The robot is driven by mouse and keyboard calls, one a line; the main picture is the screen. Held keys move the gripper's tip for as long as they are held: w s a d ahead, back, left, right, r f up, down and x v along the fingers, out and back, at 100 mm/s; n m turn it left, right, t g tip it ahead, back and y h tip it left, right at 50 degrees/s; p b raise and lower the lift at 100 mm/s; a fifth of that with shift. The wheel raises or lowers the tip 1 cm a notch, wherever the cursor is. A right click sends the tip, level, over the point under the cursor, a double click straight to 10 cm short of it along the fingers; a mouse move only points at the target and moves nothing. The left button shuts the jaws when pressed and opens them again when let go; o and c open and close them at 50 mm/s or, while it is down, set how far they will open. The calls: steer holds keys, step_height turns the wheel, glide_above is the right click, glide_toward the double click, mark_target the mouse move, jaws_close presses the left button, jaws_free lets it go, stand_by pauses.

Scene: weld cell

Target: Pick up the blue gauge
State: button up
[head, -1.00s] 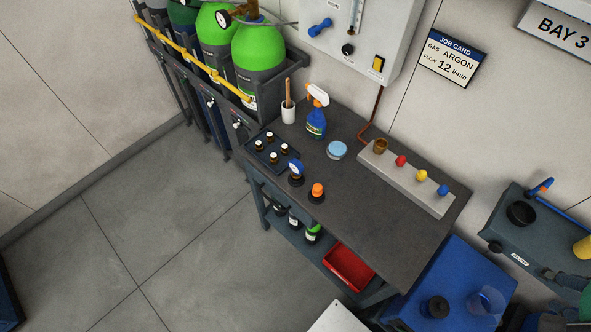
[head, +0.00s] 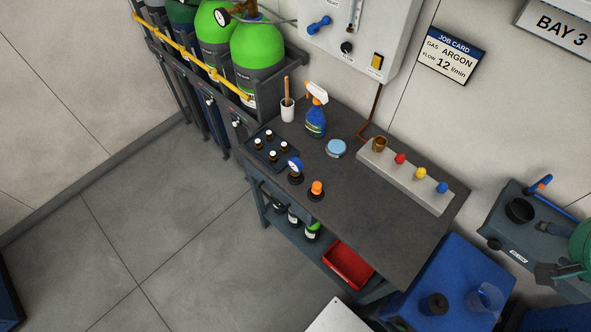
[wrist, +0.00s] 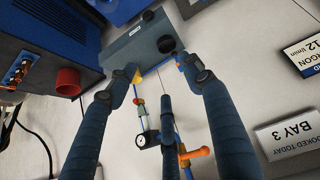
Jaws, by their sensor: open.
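The blue gauge (head: 295,165) is a small round dial with a blue rim on a dark base. It stands upright at the near left edge of the dark workbench (head: 390,228), beside an orange-topped fitting (head: 317,188). In the head view, part of my gripper (head: 556,272) shows at the right edge, well away from the gauge, near the grey machine. I cannot make out the blue gauge in the wrist view.
A tray of small bottles (head: 272,152), a spray bottle (head: 316,122) and a light-blue tin (head: 336,148) stand near the gauge. A grey block (head: 405,176) with coloured knobs lies along the wall. Right of the bench are a blue cabinet (head: 450,275) and a grey machine (head: 517,240).

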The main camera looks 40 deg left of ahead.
steer(key=w+a+f+n+t+y, duration=0.1)
steer(key=w+a+f+n+y, duration=0.1)
steer(key=w+a+f+n, duration=0.45)
steer(key=w+a+f+n+t+y, duration=0.15)
steer(key=w+a+f, duration=0.25)
steer(key=w+a, duration=0.6)
steer(key=s+a+f+n+g+y, duration=0.25)
steer(key=a+f+y, duration=0.4)
steer(key=a, duration=0.75)
steer(key=n+g+y, duration=0.4)
steer(key=n+g, duration=0.2)
steer(key=g, duration=0.1)
glide_toward(302, 167)
steer(key=shift+d+r+p, duration=0.1)
steer(key=shift+d+p, duration=0.3)
steer(key=shift+a, duration=0.1)
steer(key=shift+b+x, duration=0.6)
steer(key=shift+x, duration=3.6)
